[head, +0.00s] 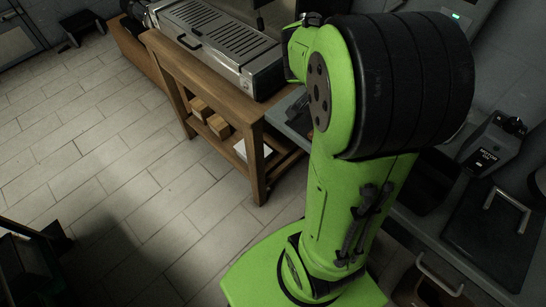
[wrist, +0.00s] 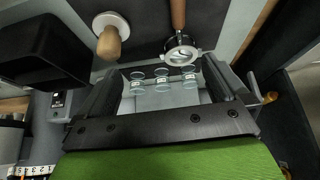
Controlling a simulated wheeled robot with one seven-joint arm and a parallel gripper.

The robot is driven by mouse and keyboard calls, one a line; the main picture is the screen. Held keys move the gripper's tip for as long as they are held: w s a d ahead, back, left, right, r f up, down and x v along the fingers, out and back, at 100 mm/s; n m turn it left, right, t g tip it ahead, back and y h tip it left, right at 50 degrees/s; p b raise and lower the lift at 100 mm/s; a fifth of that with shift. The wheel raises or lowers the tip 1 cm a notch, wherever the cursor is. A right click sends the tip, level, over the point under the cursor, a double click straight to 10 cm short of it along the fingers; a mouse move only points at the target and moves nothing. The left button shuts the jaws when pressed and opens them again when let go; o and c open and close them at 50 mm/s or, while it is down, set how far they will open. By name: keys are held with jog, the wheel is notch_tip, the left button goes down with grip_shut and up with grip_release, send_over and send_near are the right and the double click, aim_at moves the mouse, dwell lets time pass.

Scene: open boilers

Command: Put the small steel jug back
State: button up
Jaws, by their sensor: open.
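My gripper (wrist: 164,82) shows in the wrist view with its two dark fingers spread apart, pointing away from the camera. Between and beyond the fingers are several small clear round pieces (wrist: 161,79) on a pale grey surface. I see nothing clearly held between the fingers. I cannot make out a small steel jug in either view. In the head view my green arm fills the middle and right and hides the gripper and part of the counter.
The wrist view shows a wooden-handled portafilter (wrist: 181,50), a wooden-handled tamper (wrist: 109,38) and a black box (wrist: 42,48). The head view shows a wooden table (head: 213,80) bearing a steel machine (head: 215,43), and a dark lidded unit (head: 492,235) at right.

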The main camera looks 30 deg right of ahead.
jog(key=s+a+r+n+t+y, duration=0.1)
jog(key=s+a+r+n+y, duration=0.1)
jog(key=a+n, duration=0.3)
jog(key=s+a+r+n+t+y, duration=0.2)
jog(key=a+n, duration=0.3)
jog(key=a, duration=0.5)
jog(key=s+a+r+n+t+y, duration=0.1)
jog(key=s+a+n, duration=0.3)
jog(key=a, duration=0.4)
jog(key=shift+s+r+n+t+y, duration=0.3)
jog(key=shift+r+n+y, duration=0.15)
jog(key=shift+n, duration=0.25)
notch_tip(320, 180, up, 11)
jog(key=p, duration=1)
jog(key=shift+f+p, duration=0.15)
jog(key=shift+p, duration=0.15)
jog(key=shift+w, duration=0.1)
